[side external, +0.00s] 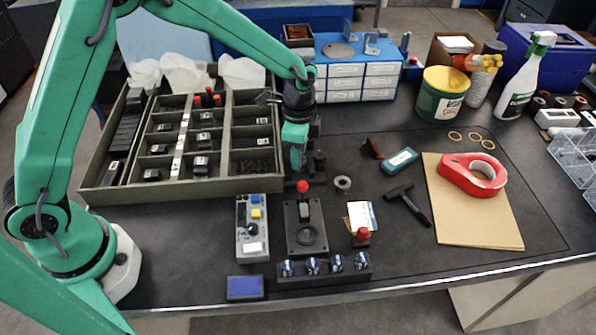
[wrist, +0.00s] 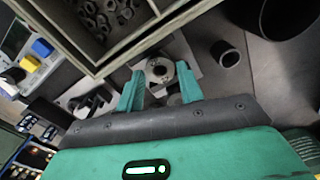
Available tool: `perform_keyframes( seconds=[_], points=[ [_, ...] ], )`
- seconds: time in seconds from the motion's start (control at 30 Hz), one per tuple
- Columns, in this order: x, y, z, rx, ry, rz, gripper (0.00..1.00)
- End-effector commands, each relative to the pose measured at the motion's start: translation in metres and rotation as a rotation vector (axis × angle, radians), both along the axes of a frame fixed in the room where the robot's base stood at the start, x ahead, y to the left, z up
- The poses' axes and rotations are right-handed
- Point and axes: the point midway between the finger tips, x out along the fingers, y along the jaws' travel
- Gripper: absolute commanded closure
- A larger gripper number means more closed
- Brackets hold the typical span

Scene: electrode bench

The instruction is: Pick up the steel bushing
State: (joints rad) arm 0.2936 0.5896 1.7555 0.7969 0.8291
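A short grey ring, which looks like the steel bushing (side external: 343,182), lies on the dark bench mat in the side view, to the right of and a little nearer than my gripper (side external: 297,163). My gripper points down beside the tray's right corner. In the wrist view my gripper (wrist: 160,90) has its two green fingers apart with nothing held between them. Just beyond the fingertips is a light metal piece with a round hole (wrist: 158,68). A dark hollow ring (wrist: 226,53) stands to its right. I cannot tell which of these matches the side-view ring.
A divided tray (side external: 190,190) stands left of my gripper. A control box (side external: 252,245), a red-knobbed fixture (side external: 305,240) and a knob panel (side external: 323,272) stand nearer the front. A hammer (side external: 408,203), a teal box (side external: 399,161) and a tape dispenser (side external: 472,178) lie to the right.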

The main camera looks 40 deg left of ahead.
Motion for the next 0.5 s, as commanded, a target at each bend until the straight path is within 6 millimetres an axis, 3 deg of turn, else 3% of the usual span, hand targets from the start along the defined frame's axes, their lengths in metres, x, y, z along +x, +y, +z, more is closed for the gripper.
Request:
perform_keyframes(
  seconds=[0.2,0.5],
  points=[
    [0.000,0.000,-0.017,0.000,0.001,0.000,0.63],
    [0.000,0.000,-0.018,0.000,0.000,0.000,0.63]
  ],
)
